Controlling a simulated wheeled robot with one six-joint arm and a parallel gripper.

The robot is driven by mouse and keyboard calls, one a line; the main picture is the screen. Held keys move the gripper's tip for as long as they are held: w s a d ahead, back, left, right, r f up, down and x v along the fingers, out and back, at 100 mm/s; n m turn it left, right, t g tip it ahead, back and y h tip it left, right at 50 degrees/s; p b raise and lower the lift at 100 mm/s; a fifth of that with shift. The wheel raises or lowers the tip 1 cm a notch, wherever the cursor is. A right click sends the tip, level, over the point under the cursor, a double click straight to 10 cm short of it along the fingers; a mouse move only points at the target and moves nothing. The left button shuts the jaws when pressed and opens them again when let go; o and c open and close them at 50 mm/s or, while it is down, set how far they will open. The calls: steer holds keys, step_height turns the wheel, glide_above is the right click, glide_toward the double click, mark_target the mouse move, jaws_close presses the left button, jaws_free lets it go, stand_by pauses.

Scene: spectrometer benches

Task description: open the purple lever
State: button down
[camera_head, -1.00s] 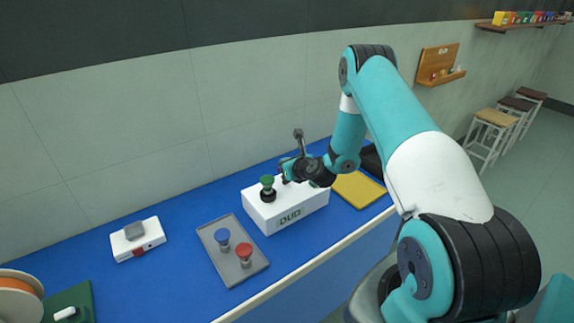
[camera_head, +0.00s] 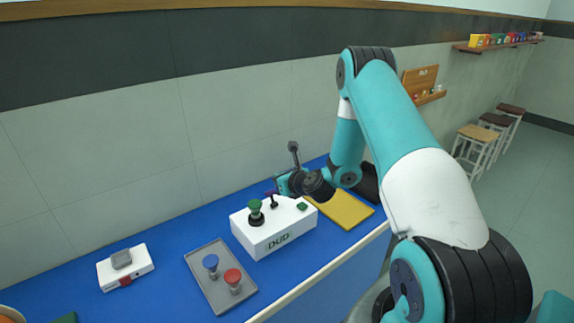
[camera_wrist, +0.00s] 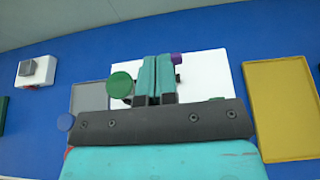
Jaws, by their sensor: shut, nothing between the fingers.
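The white box marked DUD (camera_head: 282,238) stands on the blue bench and also shows in the wrist view (camera_wrist: 208,72). A small purple piece, the purple lever's end (camera_head: 270,193), shows at the back of its top. In the wrist view the purple piece (camera_wrist: 177,58) is just right of my fingertips; I cannot tell whether they touch. A round green knob (camera_head: 255,207) stands at the box's left, left of my fingers in the wrist view (camera_wrist: 121,84). My gripper (camera_wrist: 155,72) is shut and empty, over the box; it also shows in the head view (camera_head: 284,184).
A grey tray (camera_head: 207,289) with a blue knob (camera_head: 211,262) and a red knob (camera_head: 233,277) lies left of the box. A yellow tray (camera_head: 343,210) lies right. A white device (camera_head: 138,271) sits further left. A wall stands behind the bench.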

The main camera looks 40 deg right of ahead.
step_height(320, 180, up, 7)
steer(key=s+b, duration=0.1)
steer(key=s, duration=0.1)
steer(key=shift+d, duration=0.15)
stand_by(0.4)
